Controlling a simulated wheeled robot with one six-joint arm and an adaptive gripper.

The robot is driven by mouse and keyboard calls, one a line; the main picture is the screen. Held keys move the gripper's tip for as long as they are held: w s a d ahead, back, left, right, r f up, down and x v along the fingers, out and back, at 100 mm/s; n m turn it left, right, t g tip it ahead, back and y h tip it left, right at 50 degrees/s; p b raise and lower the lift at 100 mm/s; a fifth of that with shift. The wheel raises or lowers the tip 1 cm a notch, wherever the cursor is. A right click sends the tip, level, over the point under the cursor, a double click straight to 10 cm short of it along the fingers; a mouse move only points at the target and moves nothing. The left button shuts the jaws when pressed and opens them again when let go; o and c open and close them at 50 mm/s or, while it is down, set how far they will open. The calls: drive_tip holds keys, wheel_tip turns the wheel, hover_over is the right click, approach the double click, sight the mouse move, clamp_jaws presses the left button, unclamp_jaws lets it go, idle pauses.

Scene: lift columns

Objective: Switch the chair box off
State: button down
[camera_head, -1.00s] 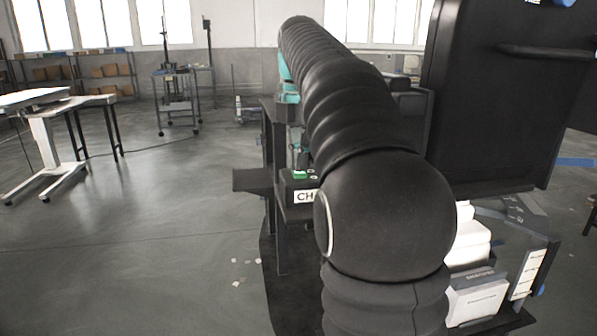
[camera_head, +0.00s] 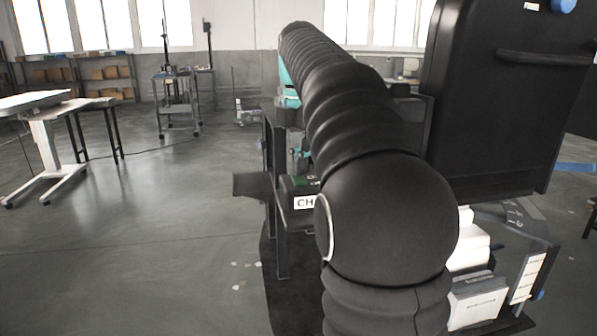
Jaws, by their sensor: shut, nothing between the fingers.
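The chair box (camera_head: 299,188) is a small dark box with a white label reading "CH", the rest hidden behind my arm. It sits on a dark stand left of my arm's large black joint. A dark green patch shows on its top. My gripper (camera_head: 301,164) is partly visible just above the box, with teal and dark parts, and it is shut and empty. My arm hides much of it. I cannot tell whether its tip touches the box top.
A dark ledge (camera_head: 252,186) juts left from the stand. A large black panel with a handle (camera_head: 545,58) stands at right. White boxes (camera_head: 478,300) sit at lower right. A table (camera_head: 45,115) and a wheeled cart (camera_head: 177,105) stand at left. Open floor lies between.

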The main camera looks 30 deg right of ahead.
sight(300, 180)
drive_tip(key=shift+r+p, duration=1.2)
drive_tip(key=shift+r, duration=1.7)
drive_tip(key=s+a+f+m+t, duration=0.2)
drive_tip(key=s+a+f+m, duration=0.5)
drive_tip(key=s+f+m, duration=0.3)
drive_tip(key=s+a+f+m+t, duration=0.3)
drive_tip(key=s+a+f+m, duration=0.4)
drive_tip(key=s+f+m, duration=0.3)
wheel_tip(300, 180, down, 4)
drive_tip(key=shift+s+a+r+m+t, duration=0.2)
drive_tip(key=shift+s+a+m+t, duration=0.1)
drive_tip(key=shift+s+m, duration=0.1)
